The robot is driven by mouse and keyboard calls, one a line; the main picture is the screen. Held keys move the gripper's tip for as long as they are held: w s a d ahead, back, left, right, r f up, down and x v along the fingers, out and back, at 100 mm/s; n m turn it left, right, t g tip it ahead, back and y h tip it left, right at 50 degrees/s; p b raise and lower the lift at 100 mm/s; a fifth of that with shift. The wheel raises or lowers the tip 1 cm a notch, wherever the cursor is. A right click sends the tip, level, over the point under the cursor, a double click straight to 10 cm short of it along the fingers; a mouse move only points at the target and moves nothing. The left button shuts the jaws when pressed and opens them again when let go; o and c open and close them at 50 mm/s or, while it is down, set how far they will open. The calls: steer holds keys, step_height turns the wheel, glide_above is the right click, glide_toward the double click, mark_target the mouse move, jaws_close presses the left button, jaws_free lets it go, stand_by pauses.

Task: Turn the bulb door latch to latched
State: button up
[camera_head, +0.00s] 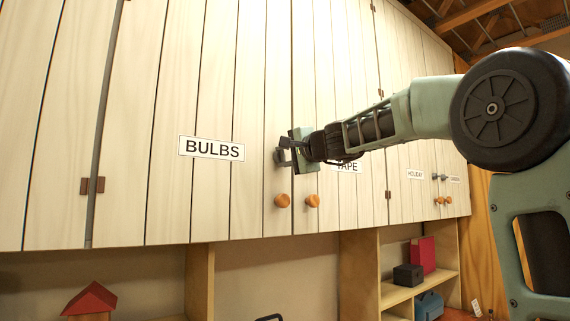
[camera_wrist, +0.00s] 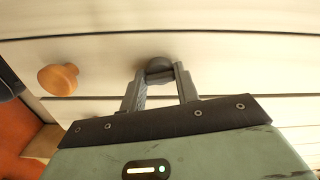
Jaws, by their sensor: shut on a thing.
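The bulb door (camera_head: 230,190) is a cream plank cabinet door with a BULBS label (camera_head: 211,148) and a round wooden knob (camera_head: 282,200) near its right edge. The bulb door latch (camera_head: 281,156) is a dark grey turn piece above that knob, at the seam with the TAPE door. My gripper (camera_head: 290,150) reaches in from the right and is shut on the latch. In the wrist view the latch (camera_wrist: 159,67) shows as a dark rounded piece between the two fingertips of my gripper (camera_wrist: 160,76). The fingers hide much of it, so its turn angle is unclear.
The TAPE door (camera_head: 325,100) has its own wooden knob (camera_head: 312,201) close to the right. Farther right are doors with HOLIDAY (camera_head: 415,174) and another label. Below is open shelving (camera_head: 405,290) with a red book (camera_head: 423,254) and a black box (camera_head: 408,275).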

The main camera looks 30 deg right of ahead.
steer(key=n+b, duration=0.4)
steer(key=shift+f+n+b, duration=0.3)
steer(key=shift+f+b, duration=0.05)
steer(key=n+b, duration=0.3)
steer(key=shift+n+b, duration=0.35)
steer(key=shift+n, duration=0.05)
steer(key=n+b, duration=0.2)
steer(key=n, duration=0.1)
steer(key=shift+r+b, duration=0.1)
steer(key=shift+b, duration=0.25)
steer(key=shift+r+n+b, duration=0.15)
steer(key=shift+n+b, duration=0.8)
steer(key=shift+n, duration=1.05)
steer(key=o, duration=1)
steer(key=shift+c, duration=0.2)
